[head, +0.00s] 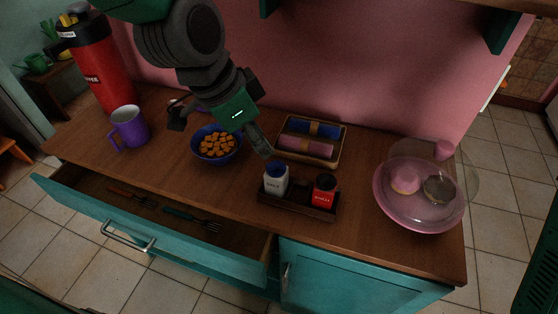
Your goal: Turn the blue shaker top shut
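A white shaker (275,185) stands upright in a small dark wooden tray (296,208) near the front of the counter. Its blue top (277,167) faces up; I cannot tell from here how far it is turned. A red shaker (323,196) with a dark top stands to its right in the same tray. My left gripper (221,138) comes down from the upper left, with its fingers spread wide and nothing between them. Its right finger ends just above and left of the blue top, seemingly apart from it. My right gripper is not in view.
A blue bowl of orange pieces (195,157) sits below the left gripper. A purple mug (130,137) and red dispenser (99,74) stand left. A tray of rolled cloths (341,146) lies behind the shakers. A pink plate (432,222) with a clear dome is right. An open drawer (88,214) juts out in front.

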